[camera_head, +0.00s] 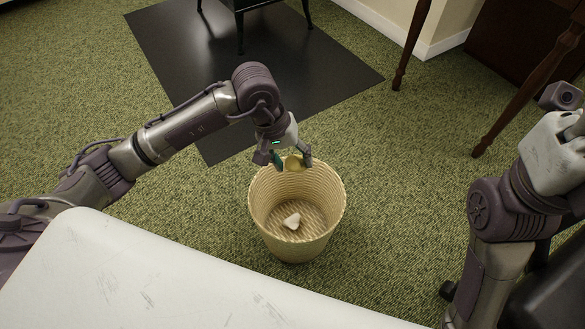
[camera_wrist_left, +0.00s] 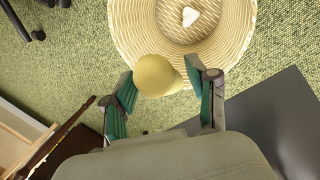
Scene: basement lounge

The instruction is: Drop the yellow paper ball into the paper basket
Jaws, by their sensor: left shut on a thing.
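The yellow paper ball (camera_head: 293,163) is between the fingers of my left gripper (camera_head: 289,160), which is shut on it. In the left wrist view the ball (camera_wrist_left: 156,76) sits between the two green-padded fingertips of the left gripper (camera_wrist_left: 161,80). The paper basket (camera_head: 261,216) is a round woven beige bin standing upright on the carpet. The left gripper holds the ball over the basket's far rim in the head view. The basket also shows in the left wrist view (camera_wrist_left: 240,25). My right gripper's fingers are not clearly visible; its wrist is at the right edge.
A crumpled white piece (camera_head: 291,221) lies inside the basket. A black floor mat (camera_head: 300,55) with dark stove-like legs (camera_head: 240,32) is behind. Wooden legs (camera_head: 412,45) stand at upper right. Green carpet around the basket is clear.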

